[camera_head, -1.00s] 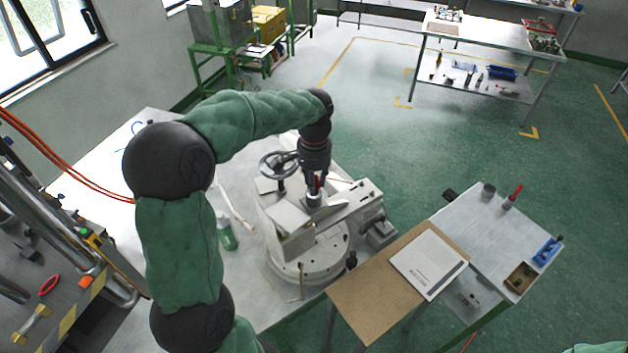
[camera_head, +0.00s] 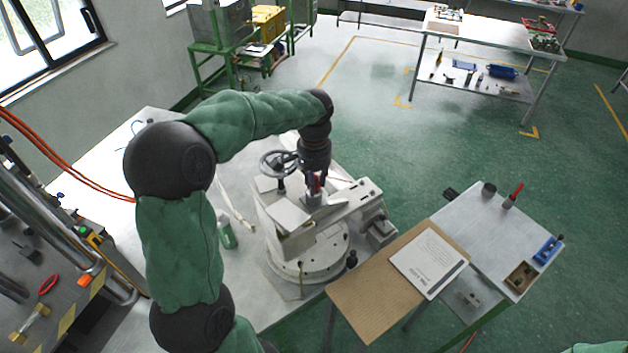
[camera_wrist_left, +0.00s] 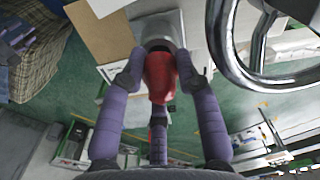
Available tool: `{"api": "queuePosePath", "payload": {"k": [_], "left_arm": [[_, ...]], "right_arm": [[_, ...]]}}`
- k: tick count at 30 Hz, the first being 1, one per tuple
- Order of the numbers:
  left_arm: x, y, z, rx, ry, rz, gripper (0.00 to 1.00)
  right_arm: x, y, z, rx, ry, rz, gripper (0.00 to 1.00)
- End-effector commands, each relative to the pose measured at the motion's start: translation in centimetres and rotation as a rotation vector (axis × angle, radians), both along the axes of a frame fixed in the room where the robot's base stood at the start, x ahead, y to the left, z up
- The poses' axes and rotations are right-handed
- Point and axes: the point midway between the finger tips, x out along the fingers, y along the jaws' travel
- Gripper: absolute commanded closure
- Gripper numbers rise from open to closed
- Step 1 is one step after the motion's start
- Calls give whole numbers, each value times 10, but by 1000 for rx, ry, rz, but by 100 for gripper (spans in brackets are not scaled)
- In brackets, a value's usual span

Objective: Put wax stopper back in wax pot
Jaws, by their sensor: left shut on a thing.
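My left gripper (camera_head: 314,184) is over the machine on the bench, pointing down. It is shut on the red wax stopper, whose red body (camera_wrist_left: 160,75) shows between the purple fingers in the left wrist view. A grey round part (camera_wrist_left: 158,30) shows just beyond the red body; I cannot tell whether it belongs to the stopper or the wax pot. In the head view a small grey block, seemingly the wax pot (camera_head: 313,200), is right under the fingertips. How deep the stopper sits is hidden. My right gripper is out of view.
A metal handwheel (camera_head: 279,165) stands close beside the gripper and also shows in the left wrist view (camera_wrist_left: 262,60). A green bottle (camera_head: 227,235) stands left of the machine. The side table (camera_head: 462,240) holds a grey cup (camera_head: 488,189) and a red-handled item (camera_head: 513,196).

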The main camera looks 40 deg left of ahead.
Motion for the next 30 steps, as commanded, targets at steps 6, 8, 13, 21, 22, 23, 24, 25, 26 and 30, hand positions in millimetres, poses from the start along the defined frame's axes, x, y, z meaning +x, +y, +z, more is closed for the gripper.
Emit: {"api": "queuePosePath", "payload": {"k": [6, 8, 13, 21, 22, 23, 24, 25, 26, 30], "left_arm": [[0, 0, -5, 0, 0, 0, 97], [0, 0, -7, 0, 0, 0, 97], [0, 0, -10, 0, 0, 0, 97], [0, 0, -12, 0, 1, 0, 40], [0, 0, -11, 0, 1, 0, 40], [0, 0, -11, 0, 1, 0, 40], [0, 0, -11, 0, 1, 0, 40], [0, 0, -11, 0, 1, 0, 40], [0, 0, -11, 0, 1, 0, 40], [0, 0, -9, 0, 0, 0, 40]], "right_arm": [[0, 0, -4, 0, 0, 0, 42], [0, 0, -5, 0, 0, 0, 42], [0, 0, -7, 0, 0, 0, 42], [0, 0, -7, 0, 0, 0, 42], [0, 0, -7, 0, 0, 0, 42], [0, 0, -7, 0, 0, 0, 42], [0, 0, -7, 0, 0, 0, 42], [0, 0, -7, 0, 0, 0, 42], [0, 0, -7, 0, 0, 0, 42], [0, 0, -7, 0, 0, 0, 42]]}}
